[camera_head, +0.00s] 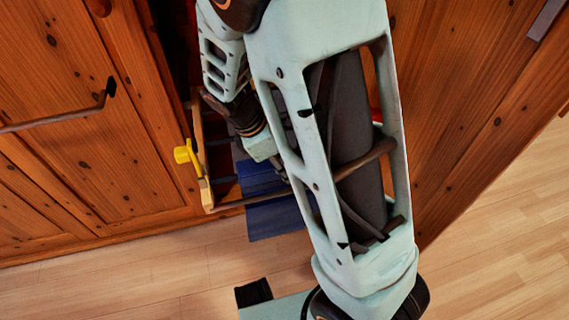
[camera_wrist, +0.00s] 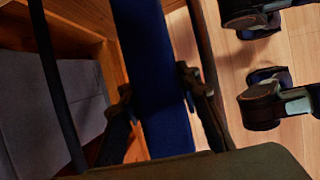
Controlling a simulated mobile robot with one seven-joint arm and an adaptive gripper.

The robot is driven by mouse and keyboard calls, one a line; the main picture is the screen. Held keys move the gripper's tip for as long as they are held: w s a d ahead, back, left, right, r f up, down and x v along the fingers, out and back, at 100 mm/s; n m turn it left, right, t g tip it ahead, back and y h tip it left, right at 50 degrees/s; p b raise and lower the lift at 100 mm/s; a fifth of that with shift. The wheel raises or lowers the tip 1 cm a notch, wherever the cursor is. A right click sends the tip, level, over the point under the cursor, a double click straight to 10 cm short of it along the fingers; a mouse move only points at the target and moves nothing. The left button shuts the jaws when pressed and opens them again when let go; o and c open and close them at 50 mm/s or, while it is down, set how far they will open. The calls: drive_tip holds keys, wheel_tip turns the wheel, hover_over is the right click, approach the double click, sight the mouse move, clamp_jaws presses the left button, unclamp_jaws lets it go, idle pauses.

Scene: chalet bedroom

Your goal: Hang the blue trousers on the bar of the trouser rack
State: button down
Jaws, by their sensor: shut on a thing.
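The blue trousers (camera_head: 275,220) show in the head view as a flat blue panel at the pulled-out trouser rack (camera_head: 206,188). A brown rod of the rack crosses the blue cloth, and part of the cloth is hidden behind my arm. In the wrist view the trousers (camera_wrist: 160,110) run as a long strip between the fingers of my gripper (camera_wrist: 156,86), which is shut on them. In the head view the fingertips are hidden. Dark bars (camera_wrist: 58,90) of the rack show left of the trousers in the wrist view. I cannot tell whether the cloth rests on a bar.
Wooden wardrobe fronts (camera_head: 75,130) stand on the left, with a brown handle (camera_head: 60,121). Another wooden panel (camera_head: 460,100) stands on the right. Grey cloth (camera_wrist: 50,120) lies left in the wrist view. Light floor (camera_head: 160,285) is clear in front.

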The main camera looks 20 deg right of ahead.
drive_tip(key=shift+f, duration=0.25)
